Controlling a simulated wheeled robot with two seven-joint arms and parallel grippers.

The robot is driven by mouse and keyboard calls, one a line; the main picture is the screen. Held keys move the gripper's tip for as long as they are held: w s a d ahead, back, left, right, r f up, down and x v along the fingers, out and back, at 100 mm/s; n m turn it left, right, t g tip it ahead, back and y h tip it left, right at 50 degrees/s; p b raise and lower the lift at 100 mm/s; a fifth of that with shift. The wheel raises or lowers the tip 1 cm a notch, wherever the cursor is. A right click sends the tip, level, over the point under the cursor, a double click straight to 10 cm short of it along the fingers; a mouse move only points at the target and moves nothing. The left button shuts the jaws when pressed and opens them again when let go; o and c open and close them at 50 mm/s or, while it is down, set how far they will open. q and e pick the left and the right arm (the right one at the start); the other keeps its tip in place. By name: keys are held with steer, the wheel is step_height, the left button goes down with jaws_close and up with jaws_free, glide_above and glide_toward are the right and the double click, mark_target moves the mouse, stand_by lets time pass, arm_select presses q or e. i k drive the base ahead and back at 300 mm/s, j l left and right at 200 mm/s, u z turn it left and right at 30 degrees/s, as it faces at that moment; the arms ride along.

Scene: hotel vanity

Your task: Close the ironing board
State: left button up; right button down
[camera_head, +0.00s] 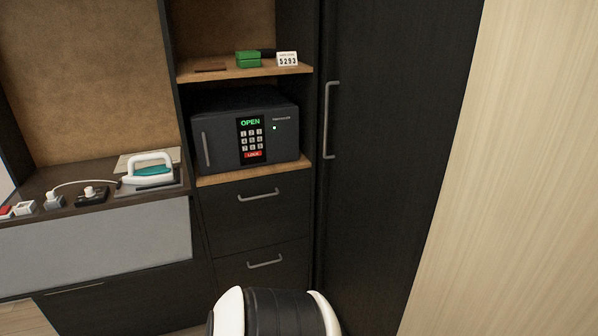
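No ironing board can be made out for certain. A flat light-grey panel (95,243) sits below the edge of the dark counter at the left; I cannot tell whether it is part of the board. A white and teal iron (149,171) rests on the right end of the counter, with a white cord running left from it. Neither of my grippers is in view. A black and white rounded part at the bottom centre looks like one of my arm links.
A dark safe (245,132) reading OPEN sits on a wooden shelf, with two handled drawers (255,215) below. A tall dark cabinet door (390,130) with a vertical handle (329,120) is shut at the right. Small plugs or adapters (53,201) lie on the counter.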

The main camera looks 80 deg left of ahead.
mark_target(47, 258)
steer(key=k+u, duration=0.15)
steer(key=u, duration=0.3)
steer(key=k+j+u, duration=0.1)
steer(key=u, duration=0.35)
steer(key=k+j+u, duration=0.1)
steer(key=u, duration=0.3)
steer(key=j+u, duration=0.3)
steer(key=u, duration=0.15)
steer(key=k+j+u, duration=0.1)
steer(key=u, duration=0.35)
steer(key=j, duration=0.1)
